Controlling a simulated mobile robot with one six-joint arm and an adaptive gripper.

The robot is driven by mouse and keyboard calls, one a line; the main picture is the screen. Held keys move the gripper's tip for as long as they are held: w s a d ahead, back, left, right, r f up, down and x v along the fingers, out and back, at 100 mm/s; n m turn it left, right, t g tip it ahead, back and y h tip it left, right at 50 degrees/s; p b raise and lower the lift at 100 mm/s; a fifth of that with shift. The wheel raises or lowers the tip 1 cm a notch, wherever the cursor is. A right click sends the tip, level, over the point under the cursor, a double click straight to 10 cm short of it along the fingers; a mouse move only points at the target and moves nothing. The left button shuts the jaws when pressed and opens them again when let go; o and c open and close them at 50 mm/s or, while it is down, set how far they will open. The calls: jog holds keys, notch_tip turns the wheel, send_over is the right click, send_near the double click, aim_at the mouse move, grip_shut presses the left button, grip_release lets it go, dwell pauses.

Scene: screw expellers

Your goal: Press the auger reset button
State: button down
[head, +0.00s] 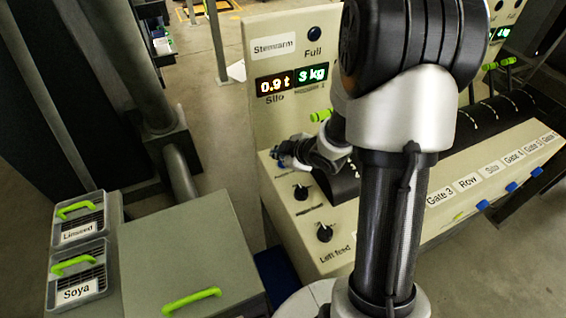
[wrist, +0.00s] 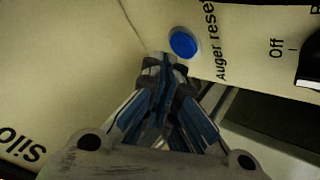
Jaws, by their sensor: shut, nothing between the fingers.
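The auger reset button is a round blue button (wrist: 183,43) on a cream panel in the wrist view, with the label "Auger reset" (wrist: 208,40) to its right. My gripper (wrist: 165,62) is shut and empty, its fingertips just below and left of the button in the picture. Whether the tips touch the panel or stay apart from it, I cannot tell. In the head view my gripper (head: 285,156) is over the left end of the cream console (head: 270,185). The button is not clearly visible there.
Black knobs (head: 301,192) (head: 324,233) sit on the console near my gripper. An upright panel (head: 262,110) with lit displays (head: 292,80) stands behind it. A grey cabinet (head: 190,250) and bins labelled Linseed (head: 80,232) and Soya (head: 78,292) stand at left.

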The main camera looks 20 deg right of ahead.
jog(key=shift+f, duration=0.1)
dwell(0.5)
jog(key=shift+f+b, duration=0.35)
jog(key=shift+b, duration=0.05)
jog(key=shift+f+b, duration=0.4)
jog(key=shift+f, duration=0.05)
dwell(0.6)
jog(key=shift+r, duration=0.15)
jog(key=shift+r+p, duration=0.75)
jog(key=shift+p, duration=0.1)
notch_tip(320, 180, up, 5)
jog(key=p, duration=0.4)
jog(key=shift+p, duration=0.35)
dwell(0.4)
